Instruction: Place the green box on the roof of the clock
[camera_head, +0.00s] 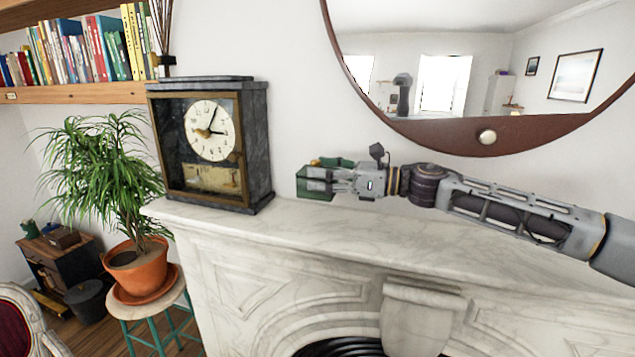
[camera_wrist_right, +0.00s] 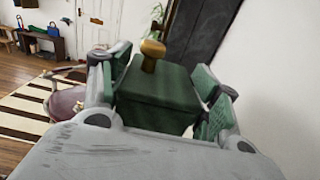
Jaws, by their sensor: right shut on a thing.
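The green box (camera_head: 315,182) is in the fingers of my right gripper (camera_head: 328,180), just above or on the mantel; I cannot tell if it touches the marble. In the right wrist view the box (camera_wrist_right: 160,90) sits between the two green-padded fingers, with a gold knob (camera_wrist_right: 152,54) at its top. The clock (camera_head: 211,145) stands upright on the mantel, to the left of the gripper and apart from it. Its dark, flat roof (camera_head: 207,80) is bare and higher than the box. The clock's dark side (camera_wrist_right: 197,35) shows beyond the box in the wrist view. My left gripper is out of view.
The marble mantel (camera_head: 420,235) is clear around the gripper. A round mirror (camera_head: 487,137) hangs on the wall above my right arm. A bookshelf (camera_head: 80,93) is at upper left, and a potted plant (camera_head: 135,268) stands on a stool below the clock's left.

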